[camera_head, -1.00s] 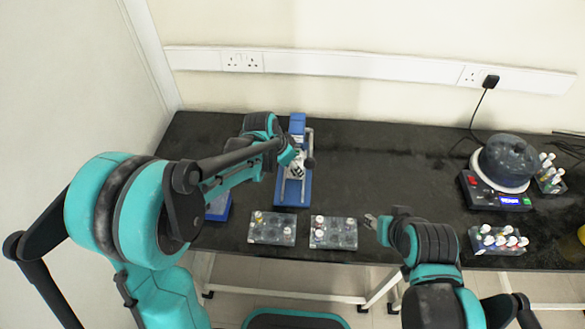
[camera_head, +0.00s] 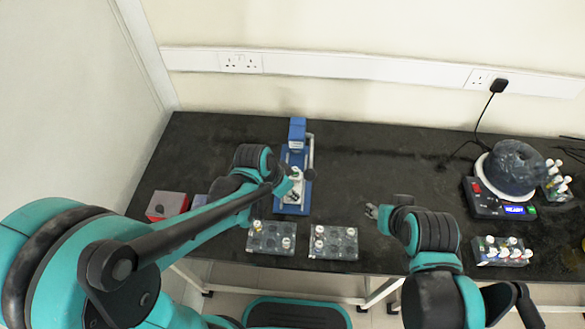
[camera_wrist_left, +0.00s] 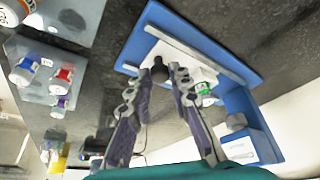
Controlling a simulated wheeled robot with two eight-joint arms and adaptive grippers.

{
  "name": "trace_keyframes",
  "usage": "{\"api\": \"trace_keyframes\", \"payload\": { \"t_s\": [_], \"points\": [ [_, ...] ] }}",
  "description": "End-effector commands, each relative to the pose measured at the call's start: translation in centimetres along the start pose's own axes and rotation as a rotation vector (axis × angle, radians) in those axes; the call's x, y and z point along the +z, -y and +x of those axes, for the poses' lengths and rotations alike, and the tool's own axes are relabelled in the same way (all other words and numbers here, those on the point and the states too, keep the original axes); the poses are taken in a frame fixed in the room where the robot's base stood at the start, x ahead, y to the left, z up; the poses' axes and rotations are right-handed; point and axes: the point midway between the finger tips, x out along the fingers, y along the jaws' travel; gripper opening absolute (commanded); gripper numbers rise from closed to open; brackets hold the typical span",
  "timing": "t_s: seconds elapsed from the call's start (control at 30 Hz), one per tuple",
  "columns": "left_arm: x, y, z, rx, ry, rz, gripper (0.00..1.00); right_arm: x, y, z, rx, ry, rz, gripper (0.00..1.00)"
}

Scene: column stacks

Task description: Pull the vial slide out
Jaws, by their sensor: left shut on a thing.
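The blue vial station (camera_head: 297,135) stands on the black table left of the middle, with metal rails running front to back. My left gripper (camera_head: 292,188) is over the station's front part. In the left wrist view my left gripper (camera_wrist_left: 156,82) has its fingers closed around a black knob (camera_wrist_left: 159,70) of the slide. A white vial with a green label (camera_wrist_left: 205,84) sits beside the right finger, by the blue frame (camera_wrist_left: 240,105). My right gripper (camera_head: 372,212) is open and empty above the front edge.
Two clear racks with vials, one on the left (camera_head: 262,238) and one on the right (camera_head: 333,252), lie in front of the station. A centrifuge-like device (camera_head: 510,172) and another vial rack (camera_head: 502,260) are at right.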

Motion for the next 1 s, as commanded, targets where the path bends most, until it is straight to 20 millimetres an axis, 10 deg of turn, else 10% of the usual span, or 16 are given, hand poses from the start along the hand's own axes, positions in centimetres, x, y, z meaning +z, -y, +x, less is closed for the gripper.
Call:
{"api": "trace_keyframes", "payload": {
  "t_s": [0.43,0.53,1.0],
  "points": [
    [1.6,-1.6,-0.4,0.005,0.007,0.002,0.0,-0.1,0.0,-0.2,0.0,0.0,0.0,0.41],
    [1.6,-1.6,-0.3,0.005,0.006,0.002,0.41,-0.1,0.0,-0.2,0.0,0.0,0.0,0.41],
    [1.4,-1.4,-1.4,0.001,0.003,0.0,0.41,-0.1,0.0,-0.2,0.0,0.0,0.0,0.41]
  ]
}}
